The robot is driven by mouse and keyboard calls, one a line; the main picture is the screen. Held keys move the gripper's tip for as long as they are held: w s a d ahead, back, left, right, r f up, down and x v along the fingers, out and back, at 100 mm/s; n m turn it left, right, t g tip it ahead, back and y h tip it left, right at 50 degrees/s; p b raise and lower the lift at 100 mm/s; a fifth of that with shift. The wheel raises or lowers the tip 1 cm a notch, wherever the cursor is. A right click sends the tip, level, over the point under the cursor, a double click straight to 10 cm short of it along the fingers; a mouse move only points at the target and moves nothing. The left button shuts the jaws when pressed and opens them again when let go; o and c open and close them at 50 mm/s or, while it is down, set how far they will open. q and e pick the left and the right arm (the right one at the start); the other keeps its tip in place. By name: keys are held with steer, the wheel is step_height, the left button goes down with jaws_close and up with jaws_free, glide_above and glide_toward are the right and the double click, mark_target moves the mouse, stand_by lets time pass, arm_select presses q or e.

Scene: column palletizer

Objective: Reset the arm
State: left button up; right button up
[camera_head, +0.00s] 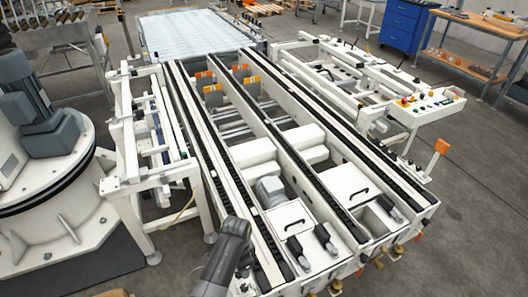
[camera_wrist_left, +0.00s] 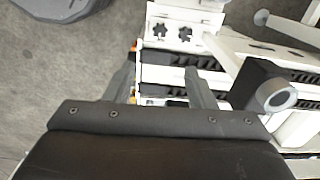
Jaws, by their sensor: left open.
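My left gripper (camera_wrist_left: 158,72) shows in the left wrist view with its two grey fingers apart and nothing held between them. Beyond the fingers is white machine framework (camera_wrist_left: 185,12) with black strips, partly hidden by the gripper body. In the head view a dark grey part of my arm (camera_head: 228,255) reaches up from the bottom edge, in front of the near left end of the conveyor (camera_head: 290,150). The fingers cannot be made out there. My right gripper is in neither view.
The long white conveyor with black chain tracks fills the middle. A large white machine (camera_head: 50,225) stands at left. A control panel (camera_head: 432,103) and an orange-topped post (camera_head: 440,147) stand at right. Grey floor (camera_head: 480,215) is open at the right.

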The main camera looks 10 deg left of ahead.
arm_select(q)
steer(key=s+a+r+n+t, duration=0.1)
steer(key=s+a+r+n, duration=0.1)
steer(key=s+a+n, duration=0.3)
steer(key=s+a+r+n+t, duration=0.1)
steer(key=s+a+r+n, duration=0.15)
steer(key=s+a, duration=0.45)
steer(key=s+a+r+n+t+y, duration=0.2)
steer(key=s+a+r+n, duration=0.25)
steer(key=s+r, duration=0.7)
step_height(320, 180, down, 27)
steer(key=a+g+b, duration=0.2)
steer(key=b, duration=0.1)
steer(key=s+d+f+b, duration=0.1)
steer(key=s+f, duration=0.6)
steer(key=f, duration=0.3)
steer(key=s+f+h+b, duration=0.1)
steer(key=s+f, duration=0.7)
steer(key=f, duration=0.2)
steer(key=shift+s+d+m+g+b, duration=0.25)
steer(key=shift+d+m+g+b, duration=0.05)
steer(key=shift+d+g, duration=0.1)
